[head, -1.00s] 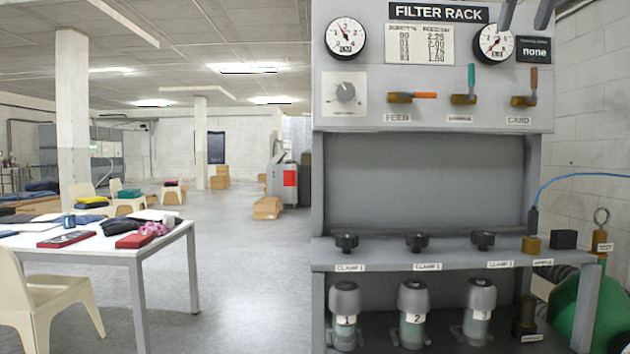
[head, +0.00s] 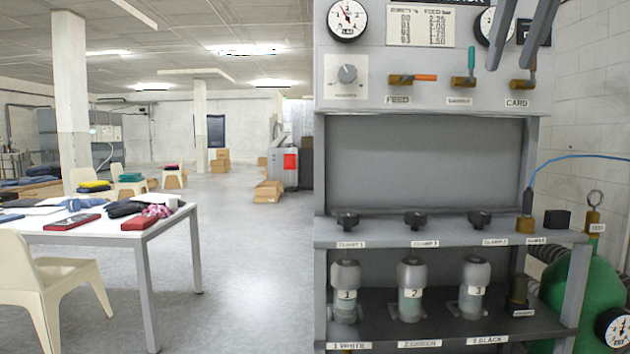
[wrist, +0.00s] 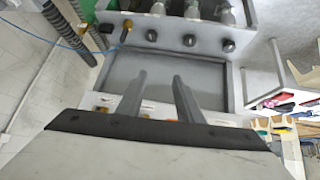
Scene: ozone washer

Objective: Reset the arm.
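My gripper (head: 512,56) hangs at the top right of the head view, in front of the filter rack's upper panel (head: 435,92). Its two grey fingers are apart with nothing between them. In the wrist view, which is turned upside down, the open fingers (wrist: 159,76) point toward the rack's empty grey back panel (wrist: 205,78). The fingers partly cover the right gauge (head: 486,27) in the head view. The orange feed lever (head: 425,77) lies sideways; the teal lever (head: 471,60) stands upright. I cannot tell whether a finger touches anything.
Three black clamp knobs (head: 415,219) line the rack shelf, with three numbered filter housings (head: 410,290) below. A blue hose (head: 580,157) runs at right beside a green tank (head: 590,290). A white table (head: 120,238) and chair (head: 40,290) stand left; the floor between is clear.

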